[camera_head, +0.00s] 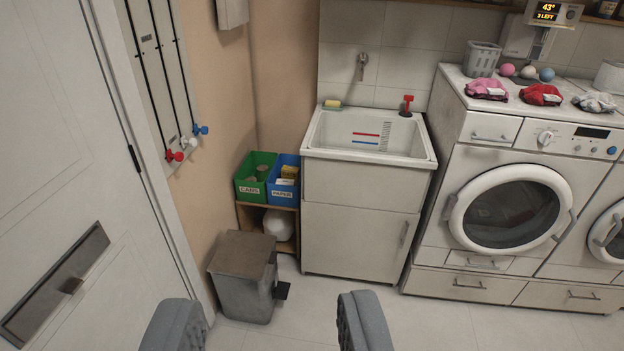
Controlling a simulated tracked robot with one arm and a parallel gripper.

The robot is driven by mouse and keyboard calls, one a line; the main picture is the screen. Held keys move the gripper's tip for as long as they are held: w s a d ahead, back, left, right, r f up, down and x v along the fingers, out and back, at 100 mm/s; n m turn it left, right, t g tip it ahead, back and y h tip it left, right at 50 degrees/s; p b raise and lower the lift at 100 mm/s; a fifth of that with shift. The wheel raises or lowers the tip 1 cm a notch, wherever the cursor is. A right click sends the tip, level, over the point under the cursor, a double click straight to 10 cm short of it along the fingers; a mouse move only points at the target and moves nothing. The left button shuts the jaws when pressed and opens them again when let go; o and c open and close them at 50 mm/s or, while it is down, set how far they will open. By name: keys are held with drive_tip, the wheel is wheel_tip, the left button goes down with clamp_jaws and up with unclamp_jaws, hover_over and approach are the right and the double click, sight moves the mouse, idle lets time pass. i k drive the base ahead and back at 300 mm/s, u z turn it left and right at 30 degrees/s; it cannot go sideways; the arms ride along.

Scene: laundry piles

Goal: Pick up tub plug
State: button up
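A small red T-handled piece with a dark base, which looks like the tub plug (407,104), stands upright at the back right rim of the white utility sink (428,162). The sink basin looks empty, with red and blue level lines on its inner wall. My gripper (269,303) shows at the bottom of the view, its two grey fingers wide apart with nothing between them. It is well short of the sink, to the lower left of the plug.
A grey pedal bin (243,283) stands ahead of my gripper. Green (252,186) and blue (283,190) boxes sit on a low shelf left of the sink. A washing machine (510,207) stands right, a door (75,165) left. Floor in front of the sink is clear.

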sight(408, 99)
drive_tip(key=z, duration=0.05)
drive_tip(key=i, duration=1.25)
drive_tip(key=z, duration=0.5)
drive_tip(key=i, duration=1.6)
drive_tip(key=z, duration=0.3)
